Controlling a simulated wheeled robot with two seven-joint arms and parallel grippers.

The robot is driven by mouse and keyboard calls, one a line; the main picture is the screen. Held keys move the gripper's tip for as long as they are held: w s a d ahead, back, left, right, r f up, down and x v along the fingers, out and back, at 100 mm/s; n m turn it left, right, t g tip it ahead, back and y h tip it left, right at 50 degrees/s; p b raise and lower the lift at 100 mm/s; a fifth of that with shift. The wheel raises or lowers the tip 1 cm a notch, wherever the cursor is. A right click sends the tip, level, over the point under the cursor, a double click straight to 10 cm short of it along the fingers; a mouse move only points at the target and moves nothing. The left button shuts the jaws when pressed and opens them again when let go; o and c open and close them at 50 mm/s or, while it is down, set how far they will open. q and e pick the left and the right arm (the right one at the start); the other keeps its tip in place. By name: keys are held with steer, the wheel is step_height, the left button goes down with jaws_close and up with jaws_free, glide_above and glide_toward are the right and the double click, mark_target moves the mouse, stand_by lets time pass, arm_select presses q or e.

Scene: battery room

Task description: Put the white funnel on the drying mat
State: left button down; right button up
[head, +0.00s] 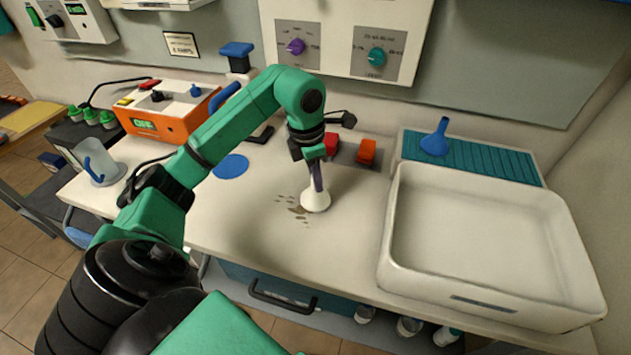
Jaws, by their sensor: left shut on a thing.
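The white funnel (315,202) is at the middle of the white counter, wide end down, beside a brown stain. My left gripper (317,178) points down from above and is shut on the funnel's narrow upper part. I cannot tell whether the funnel's rim touches the counter or hangs just above it. The drying mat (490,162) is teal and ribbed, at the back right behind a large white basin. A blue funnel (435,138) stands on the mat's left part; the mat's right part is bare. My right gripper is not in view.
The white basin (485,235) with raised walls fills the counter's right front. Red and orange blocks (367,151) sit behind the gripper. An orange device (170,115), a clear jug (100,165) and a blue disc (231,165) are at left. The front middle counter is clear except the stain.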

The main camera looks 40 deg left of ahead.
arm_select(q)
steer(key=shift+f, duration=0.6)
steer(key=shift+f, duration=0.1)
steer(key=c, duration=0.8)
jaws_free()
steer(key=shift+o, duration=0.2)
